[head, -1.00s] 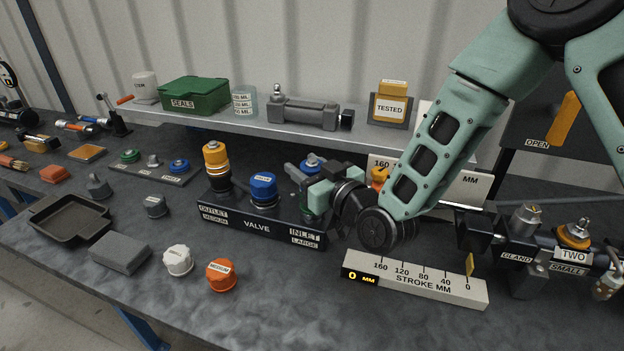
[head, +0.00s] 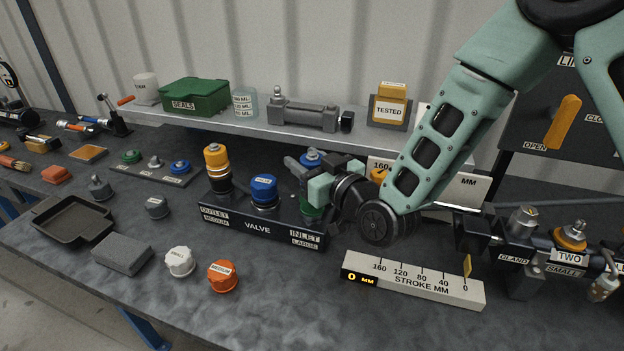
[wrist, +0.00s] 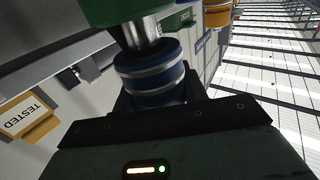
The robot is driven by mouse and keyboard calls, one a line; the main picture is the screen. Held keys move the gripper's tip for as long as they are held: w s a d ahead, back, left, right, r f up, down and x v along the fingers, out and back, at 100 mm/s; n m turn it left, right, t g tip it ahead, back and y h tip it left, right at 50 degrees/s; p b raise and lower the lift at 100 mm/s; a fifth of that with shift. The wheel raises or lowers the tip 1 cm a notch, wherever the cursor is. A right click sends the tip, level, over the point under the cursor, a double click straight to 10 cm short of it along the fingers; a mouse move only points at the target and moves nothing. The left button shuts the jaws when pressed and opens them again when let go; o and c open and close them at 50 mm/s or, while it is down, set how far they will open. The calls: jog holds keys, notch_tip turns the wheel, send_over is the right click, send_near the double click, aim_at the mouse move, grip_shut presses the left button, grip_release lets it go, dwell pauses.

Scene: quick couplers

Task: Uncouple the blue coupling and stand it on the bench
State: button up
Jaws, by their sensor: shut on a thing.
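The blue coupling (head: 312,157) shows its top just above my gripper (head: 322,187), over the inlet end of the black valve block (head: 256,228). My gripper is shut on it, and the jaws hide its middle. A green part (head: 309,211) shows below the jaws at the inlet. In the wrist view, the coupling's ringed blue body (wrist: 152,76) sits at the jaws (wrist: 160,105), with a bright steel stem between it and the green part (wrist: 120,10). I cannot tell whether the stem is still seated in the green part.
A blue-capped fitting (head: 264,188) and a tall orange-and-black fitting (head: 217,168) stand close left on the block. The shelf (head: 340,142) runs behind. A stroke scale (head: 413,281) lies front right.

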aim_at(306, 154)
jog(key=shift+r+p, duration=0.7)
jog(key=shift+r, duration=0.7)
jog(key=shift+r, duration=0.1)
jog(key=shift+r+p, duration=1)
jog(key=shift+r, duration=0.9)
jog(key=shift+f, duration=0.1)
